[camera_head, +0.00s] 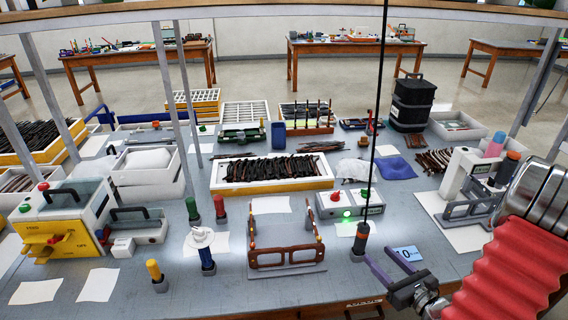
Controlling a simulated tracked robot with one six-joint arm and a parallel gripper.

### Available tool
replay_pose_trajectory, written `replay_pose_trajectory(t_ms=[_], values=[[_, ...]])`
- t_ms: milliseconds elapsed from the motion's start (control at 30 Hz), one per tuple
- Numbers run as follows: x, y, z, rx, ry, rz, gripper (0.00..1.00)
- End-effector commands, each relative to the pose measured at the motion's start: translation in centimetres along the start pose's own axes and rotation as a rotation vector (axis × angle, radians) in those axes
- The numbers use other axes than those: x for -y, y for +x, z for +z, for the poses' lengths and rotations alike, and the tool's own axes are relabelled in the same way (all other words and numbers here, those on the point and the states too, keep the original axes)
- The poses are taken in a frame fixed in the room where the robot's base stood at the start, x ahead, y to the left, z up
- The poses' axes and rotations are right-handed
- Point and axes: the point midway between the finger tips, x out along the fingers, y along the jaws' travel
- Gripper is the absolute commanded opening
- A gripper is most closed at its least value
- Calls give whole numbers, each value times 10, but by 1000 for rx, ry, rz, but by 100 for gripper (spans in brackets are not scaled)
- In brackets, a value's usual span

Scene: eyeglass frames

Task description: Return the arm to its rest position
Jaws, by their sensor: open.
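My gripper (379,255) is at the lower right, at the end of my arm with its red ribbed sleeve. Its two thin purple-grey fingers are apart, with nothing seen between them.
A grey control box (350,204) with red and green buttons stands behind my gripper. A fixture (466,195) stands near my arm at right. A yellow machine (62,222) is at left. A tray of dark frames (272,172) lies mid-bench. Thin posts rise from the bench.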

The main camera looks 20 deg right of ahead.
Motion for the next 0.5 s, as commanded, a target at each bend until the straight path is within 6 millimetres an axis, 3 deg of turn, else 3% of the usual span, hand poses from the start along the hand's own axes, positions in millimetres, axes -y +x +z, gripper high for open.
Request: replay_pose_trajectory(t_ms=[167,267,500], values=[[-1,0,-3,-12,-4,5,50],[-12,0,-9,-36,-14,48,50],[-69,-13,-25,-122,-101,284,50]])
